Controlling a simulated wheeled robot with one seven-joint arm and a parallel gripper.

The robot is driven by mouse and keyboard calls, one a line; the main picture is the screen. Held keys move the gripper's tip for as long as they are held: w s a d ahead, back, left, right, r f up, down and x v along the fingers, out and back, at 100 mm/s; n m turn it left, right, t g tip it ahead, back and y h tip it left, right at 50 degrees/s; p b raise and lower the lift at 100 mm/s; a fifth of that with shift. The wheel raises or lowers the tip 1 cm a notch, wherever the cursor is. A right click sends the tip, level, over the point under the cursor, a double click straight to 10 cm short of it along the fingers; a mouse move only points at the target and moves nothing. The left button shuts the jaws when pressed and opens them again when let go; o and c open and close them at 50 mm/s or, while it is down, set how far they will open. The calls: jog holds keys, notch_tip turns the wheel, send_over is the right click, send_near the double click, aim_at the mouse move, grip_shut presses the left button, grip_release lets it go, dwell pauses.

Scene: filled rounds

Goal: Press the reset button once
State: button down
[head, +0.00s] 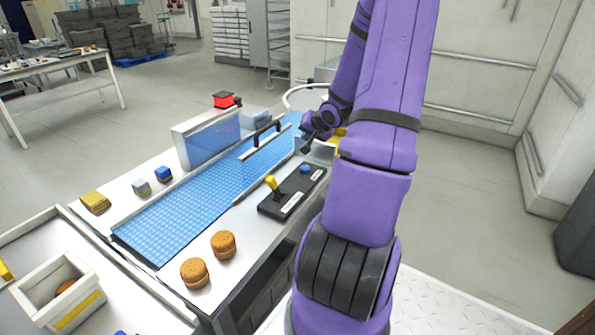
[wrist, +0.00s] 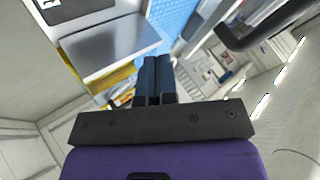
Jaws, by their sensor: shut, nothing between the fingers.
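A black control panel (head: 279,206) lies on the near edge of the table, with a yellow lever (head: 271,184) and a small blue button (head: 304,169). White labels sit beside each; their text is too small to read, so I cannot confirm which is the reset button. My gripper (head: 306,150) is above and beyond the blue button, apart from it, near the belt's far end. In the wrist view, its two dark fingers (wrist: 155,62) are shut together with nothing between them. The panel is not clearly seen in that view.
A blue belt (head: 190,207) runs along the table under a black-handled guard (head: 260,140). Two brown filled rounds (head: 223,245) lie at the front. A white bin (head: 60,290) stands lower left.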

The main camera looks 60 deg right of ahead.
aim_at(307, 167)
jog(key=shift+f, duration=0.15)
jog(key=shift+f, duration=4.25)
jog(key=shift+f, duration=0.2)
jog(key=shift+f, duration=0.2)
jog(key=shift+f, duration=0.5)
jog(key=shift+r, duration=0.9)
jog(key=shift+r, duration=0.1)
jog(key=shift+r, duration=2.45)
